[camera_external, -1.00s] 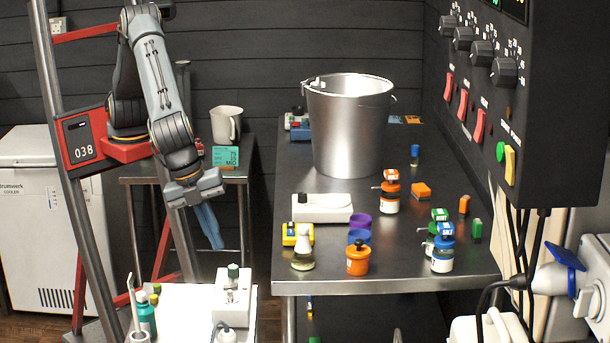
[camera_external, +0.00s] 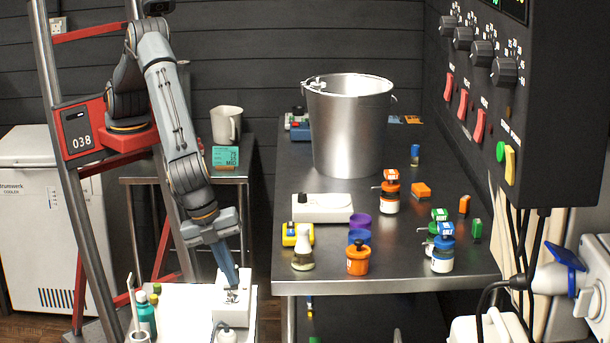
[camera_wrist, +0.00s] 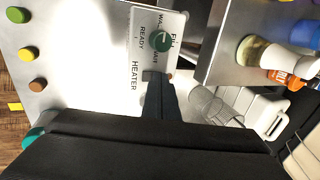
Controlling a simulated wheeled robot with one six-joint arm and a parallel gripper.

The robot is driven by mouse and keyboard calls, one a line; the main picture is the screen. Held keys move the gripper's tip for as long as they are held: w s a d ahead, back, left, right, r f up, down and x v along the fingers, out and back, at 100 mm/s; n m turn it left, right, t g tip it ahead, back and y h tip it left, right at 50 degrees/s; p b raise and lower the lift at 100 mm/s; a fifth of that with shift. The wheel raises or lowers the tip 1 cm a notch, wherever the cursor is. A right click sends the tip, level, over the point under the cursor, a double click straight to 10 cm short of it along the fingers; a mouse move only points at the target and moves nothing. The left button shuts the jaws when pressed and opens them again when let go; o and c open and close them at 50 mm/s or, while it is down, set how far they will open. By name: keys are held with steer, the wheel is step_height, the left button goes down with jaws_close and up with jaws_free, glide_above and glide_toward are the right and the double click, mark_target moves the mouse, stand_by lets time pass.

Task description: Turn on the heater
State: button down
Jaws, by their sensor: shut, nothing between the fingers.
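The white heater box (camera_external: 220,309) stands on the white table at the bottom, left of the steel bench. In the wrist view its panel (camera_wrist: 120,45) shows printed words, among them "READY" and "HEATER", and a round green knob (camera_wrist: 162,43). My gripper (camera_external: 236,284) points down at the box with its blue-grey fingers shut and empty. In the wrist view the fingertips (camera_wrist: 157,76) are beside the word "HEATER", below the green knob. They cover part of the panel there, so I cannot tell whether they touch a switch, or its position.
A green-teal bottle (camera_external: 145,318) and small coloured caps stand left of the box. The steel bench (camera_external: 400,270) on the right holds a large metal bucket (camera_external: 345,130) and several small bottles. A dark control panel (camera_external: 540,100) hangs at the upper right.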

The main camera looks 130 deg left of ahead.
steer(key=shift+a+f, duration=0.1)
steer(key=shift+f, duration=0.1)
steer(key=shift+s, duration=0.15)
stand_by(0.3)
steer(key=shift+s+d+f, duration=0.1)
steer(key=shift+s+d, duration=0.35)
steer(key=shift+d, duration=0.15)
steer(key=b+v, duration=0.1)
steer(key=v, duration=1.3)
steer(key=shift+w+r, duration=0.15)
steer(key=shift+r, duration=0.05)
